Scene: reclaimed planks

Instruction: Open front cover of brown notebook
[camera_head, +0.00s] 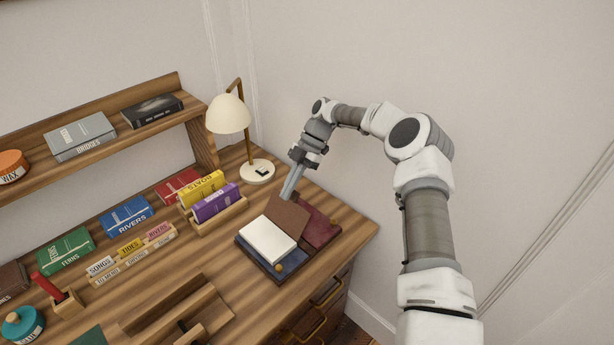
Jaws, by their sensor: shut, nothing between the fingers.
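The brown notebook lies on the right part of the wooden desk, with its white pages (268,240) exposed. Its brown cover (289,217) stands out from the far right side of the pages and looks tilted up; its exact angle is hard to tell. My gripper (287,195) is shut and empty, pointing down at the far edge of the cover. The fingertips are at or just behind that edge; I cannot tell whether they touch it.
A cream lamp (229,115) stands behind. Upright purple (215,203) and yellow (203,188) books stand to the left. The desk's right edge is close.

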